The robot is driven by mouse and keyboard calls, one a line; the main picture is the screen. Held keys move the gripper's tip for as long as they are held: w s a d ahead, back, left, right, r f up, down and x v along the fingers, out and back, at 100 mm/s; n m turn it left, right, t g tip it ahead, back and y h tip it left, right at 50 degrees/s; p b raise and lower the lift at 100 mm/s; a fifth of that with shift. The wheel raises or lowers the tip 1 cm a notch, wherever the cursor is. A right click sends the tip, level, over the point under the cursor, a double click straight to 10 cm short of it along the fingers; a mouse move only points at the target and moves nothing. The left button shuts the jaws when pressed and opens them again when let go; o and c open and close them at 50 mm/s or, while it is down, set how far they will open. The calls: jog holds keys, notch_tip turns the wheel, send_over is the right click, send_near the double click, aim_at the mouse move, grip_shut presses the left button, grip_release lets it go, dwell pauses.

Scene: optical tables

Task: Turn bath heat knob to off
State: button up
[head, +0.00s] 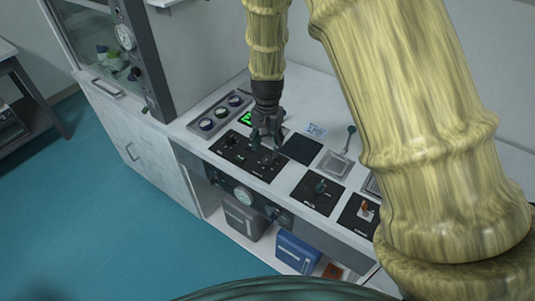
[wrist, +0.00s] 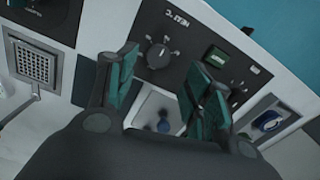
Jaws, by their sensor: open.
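My gripper (head: 264,140) is over the black control panel (head: 237,161) on the bench, and its fingers partly hide the panel. In the wrist view my gripper (wrist: 163,78) has two teal fingers spread apart, with nothing between them. A dark round knob (wrist: 158,55) with a pale pointer sits on the panel beyond the fingertips, roughly between them. It appears apart from both fingers. Pale marks ring the knob, and the label above it is upside down and hard to read. Whether this is the bath heat knob, and its exact setting, I cannot tell.
More black control plates (head: 319,191) and a grey plate with a lever (head: 335,163) are to the right. A dial gauge (head: 243,196) is on the bench front.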

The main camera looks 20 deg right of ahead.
aim_at(268, 158)
jog(key=shift+s+f+p, duration=0.1)
jog(key=shift+f+p, duration=0.55)
jog(key=shift+f, duration=2.35)
jog(key=c, duration=1)
